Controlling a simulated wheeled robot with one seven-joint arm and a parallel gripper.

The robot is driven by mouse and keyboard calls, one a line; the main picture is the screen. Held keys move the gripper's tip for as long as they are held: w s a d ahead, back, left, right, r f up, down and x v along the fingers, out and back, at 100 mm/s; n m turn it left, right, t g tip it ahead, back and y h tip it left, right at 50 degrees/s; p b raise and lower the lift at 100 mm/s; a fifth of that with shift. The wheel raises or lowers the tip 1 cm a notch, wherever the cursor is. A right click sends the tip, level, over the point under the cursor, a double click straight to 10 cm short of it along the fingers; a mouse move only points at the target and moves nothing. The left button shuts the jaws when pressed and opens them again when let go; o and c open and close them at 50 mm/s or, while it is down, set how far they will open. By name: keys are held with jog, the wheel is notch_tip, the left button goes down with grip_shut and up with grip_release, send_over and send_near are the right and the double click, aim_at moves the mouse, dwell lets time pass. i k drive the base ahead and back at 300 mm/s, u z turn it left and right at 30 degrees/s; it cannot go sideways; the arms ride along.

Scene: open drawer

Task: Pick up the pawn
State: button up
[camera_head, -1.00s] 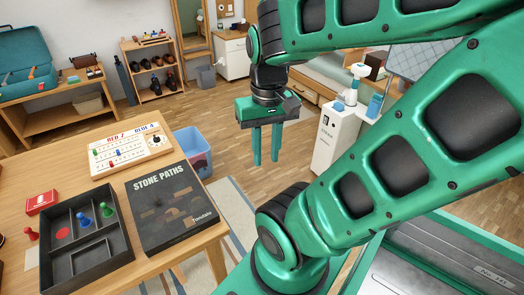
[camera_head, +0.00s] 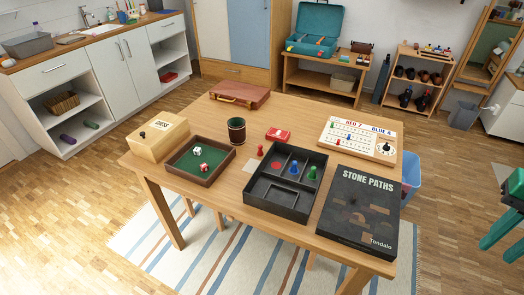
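A red pawn (camera_head: 260,151) stands on the wooden table, just left of a black compartment tray (camera_head: 275,209). A blue pawn (camera_head: 294,168) and a green pawn (camera_head: 312,173) stand inside the tray's right part, with a flat red disc (camera_head: 277,166) to their left. A dark pawn-like piece or knob (camera_head: 142,134) shows on the front of a light wooden chess box (camera_head: 158,138). My gripper (camera_head: 507,242) is at the far right edge, partly cut off, well away from the table. Its two green fingers are apart, with nothing seen between them.
Floor lies open between table and gripper.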

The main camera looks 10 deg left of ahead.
aim_at(260, 153)
jog(key=k, duration=1.25)
jog(key=u, duration=0.1)
jog(key=i, duration=0.6)
jog(key=u, duration=0.65)
jog(key=i, duration=0.95)
jog(key=u, duration=0.65)
